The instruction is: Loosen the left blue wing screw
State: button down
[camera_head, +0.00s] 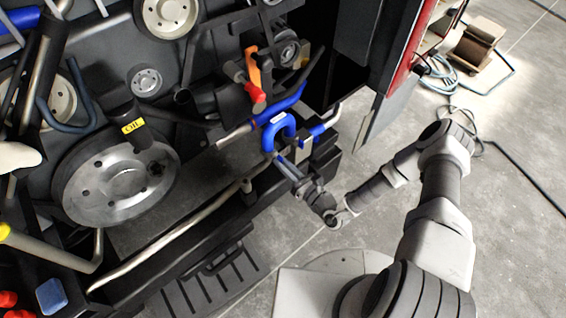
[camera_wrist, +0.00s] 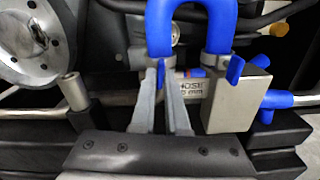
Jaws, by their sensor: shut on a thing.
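A blue U-shaped hose (camera_wrist: 190,14) arches down onto two grey clamps in the wrist view. The left blue wing screw (camera_wrist: 161,72) stands upright at the left clamp (camera_wrist: 139,57). My gripper (camera_wrist: 161,80) is shut on this wing screw, with one finger on each side; the fingers partly cover it. The right blue wing screw (camera_wrist: 235,69) sits at the right clamp (camera_wrist: 213,66), apart from my fingers. In the head view the blue hose (camera_head: 268,137) shows just beyond my gripper (camera_head: 283,163), and the left wing screw cannot be made out.
A metal block (camera_wrist: 238,100) stands close to the right of my fingers. A large pulley wheel (camera_head: 118,182) and a pale pipe (camera_head: 165,240) lie to the left. A dark panel (camera_head: 386,95) hangs at the right. Open floor (camera_head: 330,210) surrounds my arm.

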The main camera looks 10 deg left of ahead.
dwell(0.4)
jog(key=c, duration=1)
grip_release()
jog(key=shift+o, duration=0.2)
jog(key=shift+d, duration=0.15)
